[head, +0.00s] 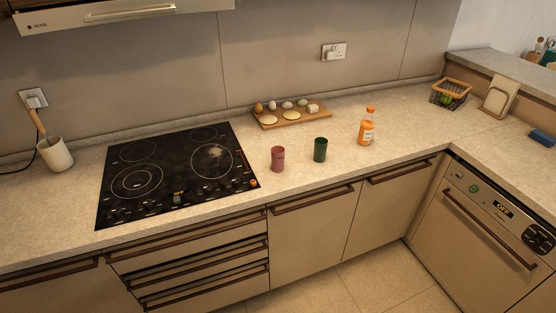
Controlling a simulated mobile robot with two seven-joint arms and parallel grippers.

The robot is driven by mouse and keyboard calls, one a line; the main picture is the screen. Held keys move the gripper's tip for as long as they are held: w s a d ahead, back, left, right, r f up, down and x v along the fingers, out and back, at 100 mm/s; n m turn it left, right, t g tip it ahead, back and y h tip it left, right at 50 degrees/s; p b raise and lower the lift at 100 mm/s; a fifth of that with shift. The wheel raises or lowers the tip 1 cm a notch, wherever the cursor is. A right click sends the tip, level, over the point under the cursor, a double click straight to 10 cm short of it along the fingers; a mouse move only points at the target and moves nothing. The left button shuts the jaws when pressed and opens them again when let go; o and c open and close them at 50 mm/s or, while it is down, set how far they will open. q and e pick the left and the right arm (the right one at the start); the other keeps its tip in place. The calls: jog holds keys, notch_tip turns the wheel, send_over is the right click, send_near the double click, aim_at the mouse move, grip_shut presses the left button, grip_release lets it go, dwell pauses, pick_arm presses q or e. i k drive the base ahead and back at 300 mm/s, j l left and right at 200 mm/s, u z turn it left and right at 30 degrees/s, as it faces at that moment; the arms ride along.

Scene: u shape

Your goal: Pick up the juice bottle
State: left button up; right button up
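The juice bottle (367,128) stands upright on the counter, right of the middle in the head view. It has an orange cap, orange contents and a pale label. Nothing touches it, and the counter around it is bare. Neither of my grippers shows in the head view.
A green cup (320,150) and a dark pink cup (278,159) stand left of the bottle. Behind them lies a wooden board (291,117) with eggs and other food. A black cooktop (176,171) is farther left. A wire basket (449,95) stands right. Drawers (195,270) below stand partly open.

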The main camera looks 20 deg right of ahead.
aim_at(367, 124)
jog(key=z, duration=1.3)
jog(key=i+l+u, duration=0.1)
jog(key=u, duration=0.4)
jog(key=i+l+u, duration=0.1)
jog(key=u, duration=0.4)
jog(key=i+l+u, duration=0.2)
jog(key=l, duration=0.15)
jog(key=l+u, duration=0.2)
jog(key=i+l+u, duration=0.2)
jog(key=l, duration=0.3)
jog(key=i+l+u, duration=0.1)
jog(key=l, duration=1)
jog(key=l+u, duration=0.15)
jog(key=l, duration=0.9)
jog(key=i, duration=0.05)
